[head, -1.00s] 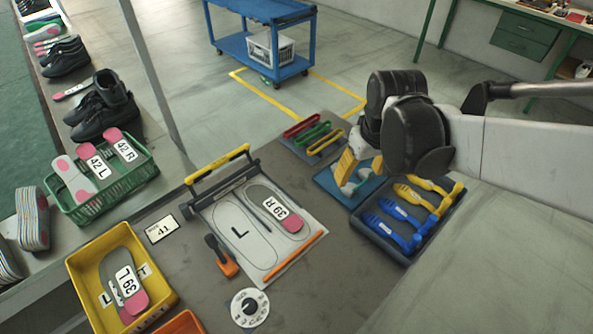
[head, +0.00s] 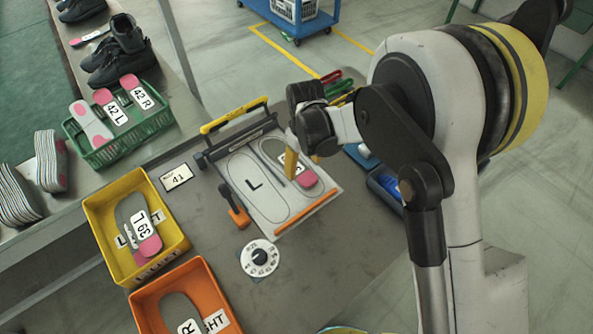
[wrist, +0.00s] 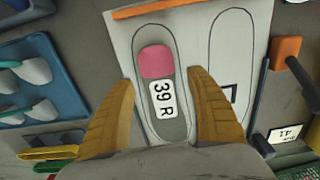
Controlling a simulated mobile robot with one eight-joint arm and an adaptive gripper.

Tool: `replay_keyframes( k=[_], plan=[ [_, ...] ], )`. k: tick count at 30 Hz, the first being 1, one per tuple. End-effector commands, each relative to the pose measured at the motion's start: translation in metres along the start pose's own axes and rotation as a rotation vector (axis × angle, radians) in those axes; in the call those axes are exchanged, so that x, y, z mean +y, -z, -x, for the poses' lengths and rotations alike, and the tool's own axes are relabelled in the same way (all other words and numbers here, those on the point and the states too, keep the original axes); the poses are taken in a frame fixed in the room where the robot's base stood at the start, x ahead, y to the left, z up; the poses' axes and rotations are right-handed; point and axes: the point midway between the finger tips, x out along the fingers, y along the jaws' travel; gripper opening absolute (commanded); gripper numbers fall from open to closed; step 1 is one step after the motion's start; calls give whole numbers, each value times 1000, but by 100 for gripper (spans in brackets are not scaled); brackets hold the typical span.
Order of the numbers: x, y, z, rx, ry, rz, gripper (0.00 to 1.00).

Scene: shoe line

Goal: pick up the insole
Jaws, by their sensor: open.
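The insole labelled 39 R (wrist: 156,62) is grey with a pink heel and lies inside the right-foot outline on the white board (wrist: 203,48). In the head view its pink heel (head: 307,179) shows, and my gripper partly covers the rest. My gripper (wrist: 160,78) is open above the insole, with one yellow finger on each side of it. In the head view my gripper (head: 291,164) hangs over the board's right half. Nothing is between the fingers at their height, as far as I can tell. The left outline, marked L, is empty.
A yellow bin (head: 92,220) holds a 39 L insole, and an orange bin (head: 142,305) holds another. A green basket (head: 93,157) holds several insoles. The board's clamp bar (head: 234,115), an orange-handled tool (head: 238,214) and a dial (head: 260,258) are near.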

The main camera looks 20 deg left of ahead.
Motion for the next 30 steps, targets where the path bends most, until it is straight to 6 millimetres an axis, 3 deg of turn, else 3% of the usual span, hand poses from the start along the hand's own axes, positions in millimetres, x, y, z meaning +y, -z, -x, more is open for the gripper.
replay_keyframes(
  k=[11, 18, 19, 22, 23, 30],
  plan=[
    [4, 1, -50, 0, 0, -1, 65],
    [3, 1, -52, 0, 0, -1, 65],
    [3, 1, -52, 0, 0, -1, 60],
    [3, 1, -52, 0, 0, -1, 30],
    [3, 1, -52, 0, 0, -1, 26],
    [3, 1, -52, 0, 0, -1, 25]
  ],
)
